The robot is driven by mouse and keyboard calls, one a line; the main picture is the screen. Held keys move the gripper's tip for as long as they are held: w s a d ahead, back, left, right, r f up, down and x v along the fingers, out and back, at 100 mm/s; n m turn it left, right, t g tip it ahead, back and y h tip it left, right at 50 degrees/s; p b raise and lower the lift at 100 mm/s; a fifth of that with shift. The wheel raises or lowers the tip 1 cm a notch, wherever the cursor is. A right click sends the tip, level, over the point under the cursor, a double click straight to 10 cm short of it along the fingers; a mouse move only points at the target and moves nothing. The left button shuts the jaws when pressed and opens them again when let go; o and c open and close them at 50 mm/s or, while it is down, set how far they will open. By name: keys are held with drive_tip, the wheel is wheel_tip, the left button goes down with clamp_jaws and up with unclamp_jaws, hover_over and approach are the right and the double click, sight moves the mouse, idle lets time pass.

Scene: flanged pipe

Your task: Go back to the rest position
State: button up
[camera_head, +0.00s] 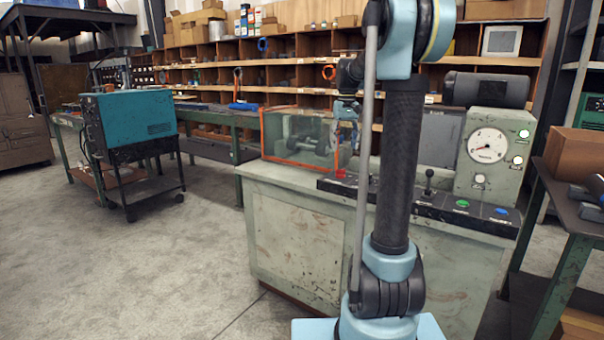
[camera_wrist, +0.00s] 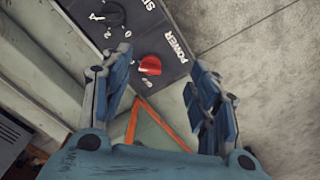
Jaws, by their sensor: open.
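My gripper (camera_wrist: 158,72) is open and empty in the wrist view, its two blue fingers spread apart. A red knob (camera_wrist: 150,66) marked POWER shows between the fingertips on the dark control panel (camera_wrist: 165,45). A black rotary knob (camera_wrist: 105,14) is farther up the panel. In the head view my gripper (camera_head: 347,108) hangs over the left end of the panel, near the glass case (camera_head: 292,138) with its orange frame. My own arm hides part of the bench and panel there.
The pale green bench (camera_head: 305,235) stands in front of me, with a gauge box (camera_head: 489,150), a lever (camera_head: 428,182) and lit buttons at right. A teal machine on a cart (camera_head: 135,120) is at left. Shelves line the back. The floor at left is clear.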

drive_tip(key=s+f, duration=0.3)
drive_tip(key=s, duration=1)
drive_tip(key=s+f+t, duration=0.1)
drive_tip(key=s+f, duration=0.9)
drive_tip(key=s, duration=0.2)
drive_tip(key=s+f+m+t, duration=0.1)
drive_tip(key=s+f, duration=0.8)
drive_tip(key=s, duration=0.4)
drive_tip(key=shift+f, duration=0.4)
drive_tip(key=shift+a, duration=0.1)
drive_tip(key=shift+w+f, duration=0.2)
drive_tip(key=shift+w, duration=0.2)
